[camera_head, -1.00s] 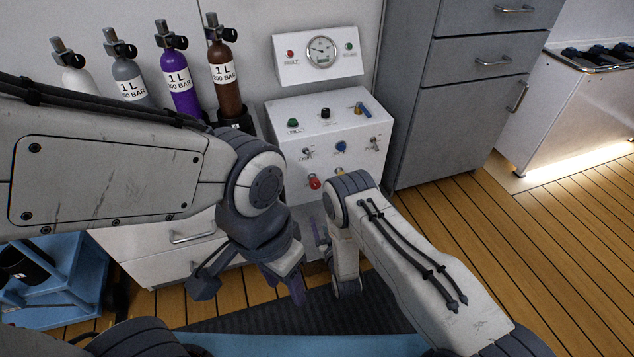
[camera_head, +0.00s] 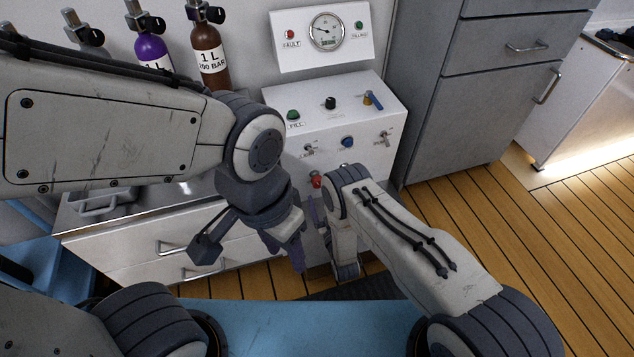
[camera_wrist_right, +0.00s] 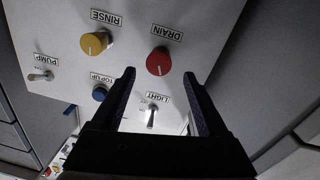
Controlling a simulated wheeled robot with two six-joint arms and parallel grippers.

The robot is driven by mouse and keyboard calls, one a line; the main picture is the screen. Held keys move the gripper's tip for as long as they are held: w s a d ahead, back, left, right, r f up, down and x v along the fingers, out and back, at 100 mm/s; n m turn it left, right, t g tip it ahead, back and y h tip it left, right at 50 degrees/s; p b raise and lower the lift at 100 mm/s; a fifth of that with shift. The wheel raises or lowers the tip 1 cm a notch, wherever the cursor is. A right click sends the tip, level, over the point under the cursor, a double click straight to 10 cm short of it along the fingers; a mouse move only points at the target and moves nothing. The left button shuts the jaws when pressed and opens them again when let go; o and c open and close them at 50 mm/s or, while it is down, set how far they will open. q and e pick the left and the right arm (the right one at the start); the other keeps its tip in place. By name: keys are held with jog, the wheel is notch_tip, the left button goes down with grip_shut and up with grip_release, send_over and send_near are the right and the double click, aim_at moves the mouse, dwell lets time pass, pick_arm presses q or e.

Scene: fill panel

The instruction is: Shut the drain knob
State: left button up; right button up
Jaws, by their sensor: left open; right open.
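The red drain knob (camera_wrist_right: 158,61) is on the white panel front in the right wrist view, beside the upside-down DRAIN label. It also shows in the head view (camera_head: 316,180), just left of my right wrist. My right gripper (camera_wrist_right: 160,76) is open and empty, its fingers pointing at the panel. The knob appears between and just beyond the fingertips; I cannot tell the gap, and no touch is visible. In the head view the right gripper (camera_head: 318,216) is largely hidden by its own arm. My left gripper (camera_head: 285,250) is open and empty, hanging low left of it.
The panel also holds a yellow rinse knob (camera_wrist_right: 96,43), a blue topup knob (camera_wrist_right: 100,93), a light switch (camera_wrist_right: 152,116) and a pump switch (camera_wrist_right: 41,76). A gauge box (camera_head: 325,38) stands behind. Grey drawers (camera_head: 490,110) are right; bottles (camera_head: 208,52) stand left.

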jog(key=b+x, duration=0.2)
jog(key=x, duration=0.5)
jog(key=shift+d+b, duration=0.1)
jog(key=shift+b, duration=0.25)
pick_arm(q)
notch_tip(320, 180, down, 3)
jog(key=shift+d+f, duration=0.1)
jog(key=shift+f, duration=0.1)
